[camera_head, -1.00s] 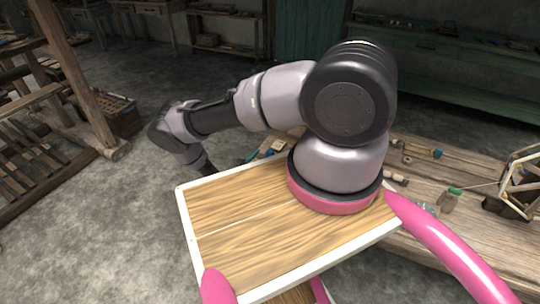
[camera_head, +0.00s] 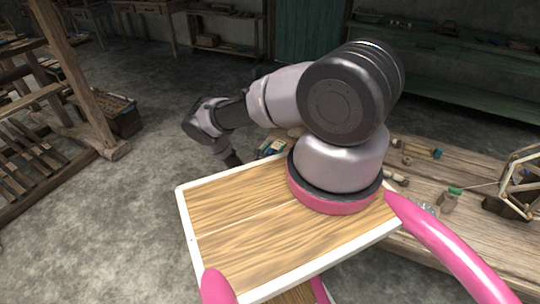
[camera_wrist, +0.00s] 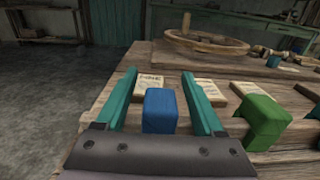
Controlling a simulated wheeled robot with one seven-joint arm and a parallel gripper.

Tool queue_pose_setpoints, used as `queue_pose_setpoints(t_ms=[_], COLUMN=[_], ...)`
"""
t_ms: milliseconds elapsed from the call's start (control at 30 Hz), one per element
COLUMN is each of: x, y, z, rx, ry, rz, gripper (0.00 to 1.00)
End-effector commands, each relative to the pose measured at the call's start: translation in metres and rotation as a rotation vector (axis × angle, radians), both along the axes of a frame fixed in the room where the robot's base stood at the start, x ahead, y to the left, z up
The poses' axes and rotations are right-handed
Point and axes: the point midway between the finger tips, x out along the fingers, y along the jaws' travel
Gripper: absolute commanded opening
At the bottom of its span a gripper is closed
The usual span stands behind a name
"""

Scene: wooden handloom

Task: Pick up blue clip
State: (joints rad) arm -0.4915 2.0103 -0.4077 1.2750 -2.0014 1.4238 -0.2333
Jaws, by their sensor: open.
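The blue clip (camera_wrist: 160,108) is a small blue block at the near edge of the wooden table in the wrist view. My gripper (camera_wrist: 160,92) is open, with one teal finger on each side of the clip as seen in that view. I cannot tell whether the fingers touch it or how far they are from it in depth. In the head view the clip is not clearly seen, and my gripper's fingers are hidden behind the wooden tray and arm.
A green clip (camera_wrist: 262,118) sits at the table edge to the right. Paper labels (camera_wrist: 152,82) lie behind the clips. A round wooden wheel (camera_wrist: 205,42) lies farther back on the table (camera_wrist: 120,62). Open floor (camera_wrist: 50,90) is at the left.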

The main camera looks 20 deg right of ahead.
Motion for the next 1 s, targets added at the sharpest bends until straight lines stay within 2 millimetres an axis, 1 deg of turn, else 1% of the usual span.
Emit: queue_pose_setpoints(t_ms=[67,267,367,400,433,467,767,867,1000], x=[0.003,0.003,0.003,0.003,0.003,0.003,0.003,0.003,0.003], y=[-0.003,-0.003,-0.003,-0.003,-0.003,-0.003,-0.003,-0.002,-0.002], z=[0.0,0.0,0.0,0.0,0.0,0.0,0.001,0.006,0.02], rx=[0.0,0.0,0.0,0.0,0.0,0.0,0.0,0.0,-0.001], ry=[0.0,0.0,0.0,0.0,0.0,0.0,0.0,0.0,-0.001], rz=[0.001,0.002,0.001,0.001,0.001,0.001,0.001,0.002,0.001], gripper=[0.7,0.7,0.36,0.2,0.09,0.0,0.0,0.0,0.0])
